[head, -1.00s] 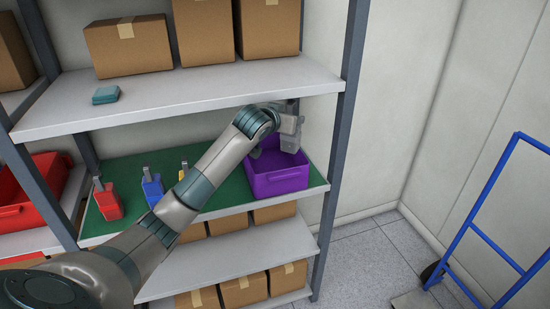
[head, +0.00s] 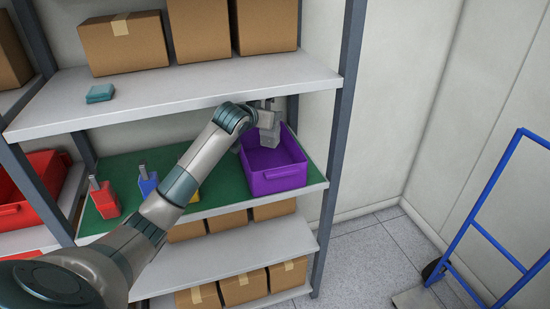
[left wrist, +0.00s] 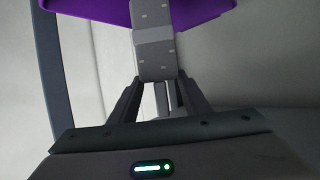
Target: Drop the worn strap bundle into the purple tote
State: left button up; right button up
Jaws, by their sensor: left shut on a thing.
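The purple tote (head: 278,180) stands open on the green-topped middle shelf, at its right end. I cannot tell how far the bundle is below the tote's rim. My right gripper is not in view.
Red (head: 104,199), blue (head: 148,185) and partly hidden yellow (head: 195,197) items stand left on the green mat (head: 125,222). The upper shelf (head: 190,98) is close above my wrist. A rack post (head: 340,140) stands right of the tote. A blue hand truck (head: 485,230) stands further right.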

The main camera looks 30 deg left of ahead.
pick_arm(q)
jog(key=shift+a+r, duration=0.8)
jog(key=shift+a, duration=0.2)
jog(key=shift+f, duration=0.4)
jog(key=f+b, duration=0.1)
jog(key=f, duration=0.1)
jog(key=f+b, duration=0.1)
jog(key=f, duration=0.1)
jog(key=a+f, duration=0.1)
jog(key=f, duration=0.1)
jog(key=shift+b, duration=0.4)
jog(key=shift+f, duration=0.3)
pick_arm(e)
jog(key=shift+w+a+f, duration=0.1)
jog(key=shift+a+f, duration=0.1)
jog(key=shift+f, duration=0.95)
pick_arm(q)
jog(key=o, duration=1.5)
jog(key=shift+d, duration=0.1)
jog(key=shift+o, duration=0.2)
